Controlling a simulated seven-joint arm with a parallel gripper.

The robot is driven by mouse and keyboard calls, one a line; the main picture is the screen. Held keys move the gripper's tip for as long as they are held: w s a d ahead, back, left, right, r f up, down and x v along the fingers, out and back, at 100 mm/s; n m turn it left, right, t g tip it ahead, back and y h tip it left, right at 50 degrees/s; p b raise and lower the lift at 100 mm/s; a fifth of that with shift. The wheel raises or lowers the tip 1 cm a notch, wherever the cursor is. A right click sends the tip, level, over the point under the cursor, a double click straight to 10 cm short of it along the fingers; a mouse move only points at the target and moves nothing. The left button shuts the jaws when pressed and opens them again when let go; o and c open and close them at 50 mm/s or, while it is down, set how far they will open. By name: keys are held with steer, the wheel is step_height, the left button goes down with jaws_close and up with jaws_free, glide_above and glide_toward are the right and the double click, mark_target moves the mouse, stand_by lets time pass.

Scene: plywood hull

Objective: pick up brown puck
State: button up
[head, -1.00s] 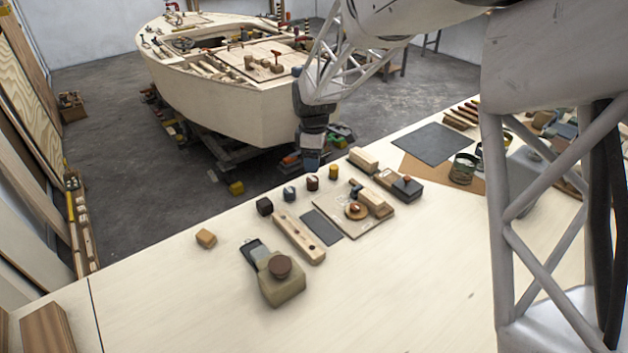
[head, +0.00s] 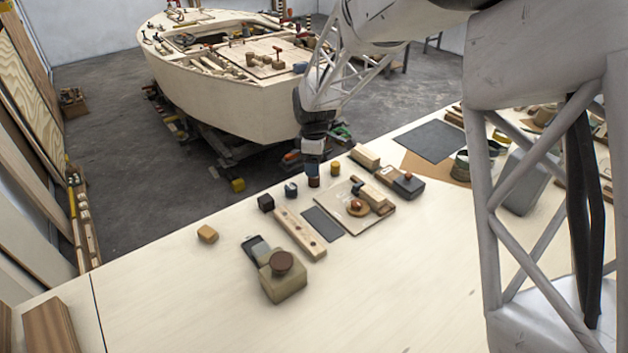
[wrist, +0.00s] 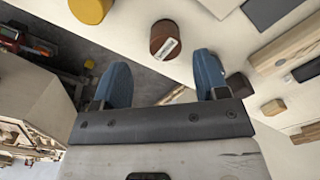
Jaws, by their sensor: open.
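The brown puck (wrist: 165,40) is a short, dark brown cylinder with a white label on its side, standing on the pale bench near its far edge. In the head view it shows as a small brown patch (head: 313,182) just under my fingertips, mostly hidden. My gripper (wrist: 161,72) is open, with its two blue fingers wide apart and nothing between them. In the wrist view the puck lies ahead of the gap between the fingertips, apart from both. In the head view my gripper (head: 312,168) points down above the puck.
A yellow cylinder (head: 335,169) and a grey-blue one (head: 290,190) stand close on either side. A black cube (head: 265,202) sits further left. A holed wooden bar (head: 300,234) and a dark plate (head: 323,221) lie in front. The near bench (head: 400,300) is clear.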

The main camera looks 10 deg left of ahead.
steer(key=shift+s+f, duration=0.15)
steer(key=shift+f, duration=1.15)
steer(key=shift+s+f, duration=0.15)
steer(key=shift+f, duration=1.15)
steer(key=c, duration=1)
steer(key=shift+r, duration=0.15)
steer(key=shift+r, duration=0.5)
steer(key=shift+s+d+r, duration=0.1)
steer(key=shift+s+r, duration=0.05)
steer(key=shift+r, duration=0.45)
steer(key=shift+s+d+r, duration=0.1)
steer(key=shift+s+r, duration=0.05)
steer(key=shift+r, duration=0.45)
steer(key=s+d, duration=0.2)
steer(key=s, duration=0.2)
steer(key=s+d+r, duration=0.1)
steer(key=s+d, duration=0.1)
steer(key=s, duration=0.3)
steer(key=s+d, duration=0.1)
steer(key=s, duration=0.4)
steer(key=shift+s+d+r, duration=0.1)
steer(key=shift+d+r, duration=0.05)
steer(key=shift+d, duration=0.25)
